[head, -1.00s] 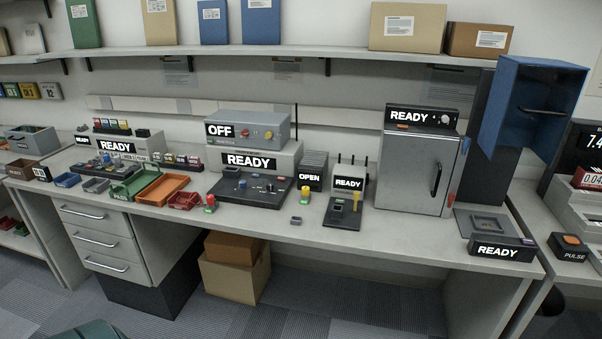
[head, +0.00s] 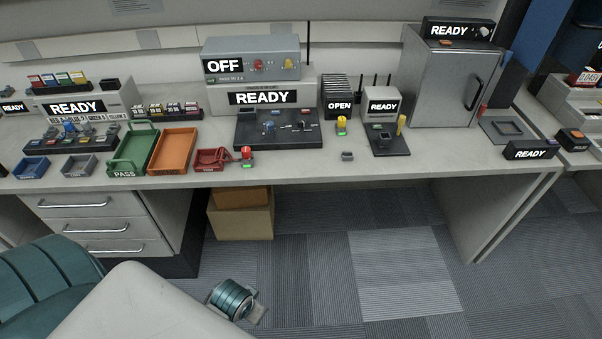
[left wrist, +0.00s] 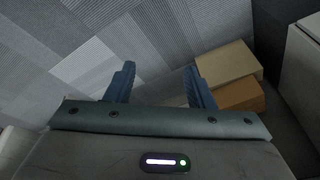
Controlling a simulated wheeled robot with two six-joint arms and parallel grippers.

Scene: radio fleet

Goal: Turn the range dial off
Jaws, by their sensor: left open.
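No label naming a range dial is readable. A grey box (head: 285,50) with an OFF sign has a red knob (head: 258,65) and a yellow knob (head: 287,64). Below it, in front of a READY unit (head: 300,84), a dark panel (head: 292,140) carries a blue knob (head: 268,127) and small red controls. Which knob is the range dial I cannot tell. My left gripper (left wrist: 158,72) is open and empty in the left wrist view, over the floor and away from the bench-top devices. Its jaws do not show clearly in the head view. My right gripper is not in view.
Green (head: 133,152), orange (head: 172,150) and red (head: 212,161) trays sit left of the panel. A red-topped post (head: 246,153) stands near the bench's front edge. Cardboard boxes (head: 240,220) stand under the bench; they also show in the left wrist view (left wrist: 228,62).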

